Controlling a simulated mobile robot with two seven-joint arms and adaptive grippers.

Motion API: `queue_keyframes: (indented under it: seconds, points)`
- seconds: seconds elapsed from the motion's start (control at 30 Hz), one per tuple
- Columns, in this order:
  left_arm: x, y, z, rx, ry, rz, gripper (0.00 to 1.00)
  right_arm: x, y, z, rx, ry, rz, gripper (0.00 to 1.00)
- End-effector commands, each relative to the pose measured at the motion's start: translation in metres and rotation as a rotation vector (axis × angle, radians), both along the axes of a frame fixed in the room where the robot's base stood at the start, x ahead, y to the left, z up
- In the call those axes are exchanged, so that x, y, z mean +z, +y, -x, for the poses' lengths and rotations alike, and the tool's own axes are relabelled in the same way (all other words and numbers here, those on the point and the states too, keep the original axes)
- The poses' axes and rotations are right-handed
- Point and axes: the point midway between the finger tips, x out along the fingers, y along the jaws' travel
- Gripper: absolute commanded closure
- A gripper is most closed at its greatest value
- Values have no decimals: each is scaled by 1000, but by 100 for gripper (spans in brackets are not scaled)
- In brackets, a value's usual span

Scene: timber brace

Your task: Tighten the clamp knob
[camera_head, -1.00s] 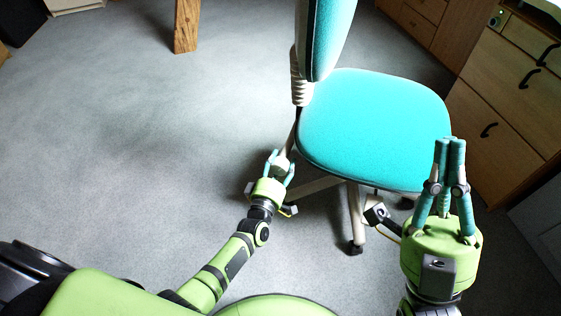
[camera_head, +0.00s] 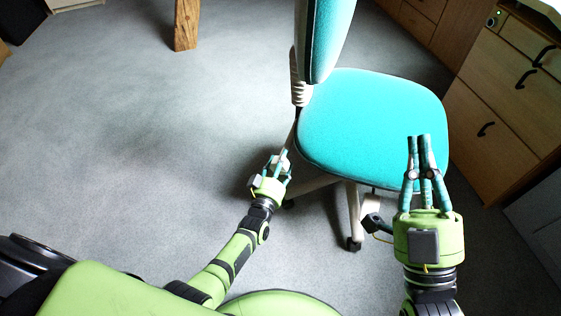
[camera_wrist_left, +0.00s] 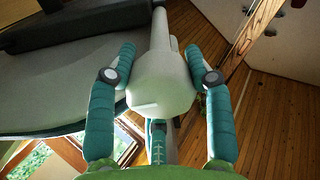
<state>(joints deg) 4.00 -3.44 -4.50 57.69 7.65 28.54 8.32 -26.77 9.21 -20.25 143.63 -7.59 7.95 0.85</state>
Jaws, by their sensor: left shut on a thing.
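A pale grey knob (camera_wrist_left: 160,85), rounded and blocky, fills the middle of the left wrist view on the end of a pale rod. My left gripper (camera_wrist_left: 160,70) is shut on it, with a teal finger on each side and a third finger below. In the head view my left gripper (camera_head: 279,160) is low beside the left edge of a turquoise office chair (camera_head: 370,120); its fingers partly hide the knob. My right gripper (camera_head: 420,138) is raised in front of the chair, fingers up and close together, with nothing seen between them. Its exact opening is unclear.
The chair's pale legs and castors (camera_head: 353,243) stand between my arms. Wooden drawers (camera_head: 500,110) line the right side. A wooden post (camera_head: 186,25) stands at the back left. Grey carpet (camera_head: 110,130) is clear on the left.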

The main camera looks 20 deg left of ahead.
Motion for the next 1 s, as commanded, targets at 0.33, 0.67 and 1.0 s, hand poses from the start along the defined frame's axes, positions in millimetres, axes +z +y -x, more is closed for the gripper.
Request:
queue_keyframes:
  seconds: [0.33, 0.67, 1.0]
  points:
    - [1, -6, -1, -9, -4, -288, 81, -16, -3, -12, -19, 95, 27, 100]
    - [0, -5, -1, -7, -7, -444, 81, -22, -3, -15, -25, 128, 38, 100]
    - [-1, -5, 0, -9, -7, -487, 81, -23, -3, -16, -25, 137, 40, 100]
